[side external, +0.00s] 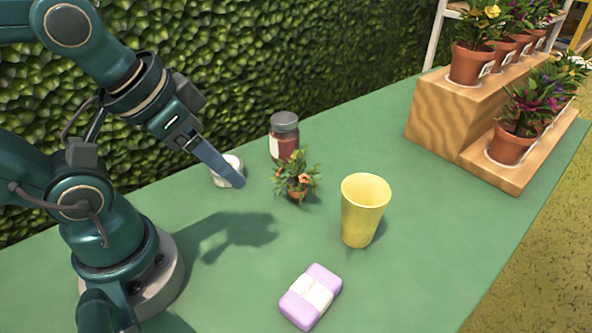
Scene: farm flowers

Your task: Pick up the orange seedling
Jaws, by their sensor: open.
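The orange seedling (297,179) is a small leafy plant with orange flowers in a small terracotta pot. It stands upright on the green table (420,270), near the middle of the view. My gripper (236,182) is to the left of the seedling and above the table, apart from the plant. Its blue-grey fingers point down and to the right. It is open and holds nothing. From this side the fingers overlap, so the gap between them is hard to see.
A jar (284,137) with a grey lid stands just behind the seedling. A white round object (230,165) is partly hidden behind my fingers. A yellow cup (362,212) stands to the right, a purple soap bar (311,294) in front. A wooden stepped stand (438,118) holds several potted plants.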

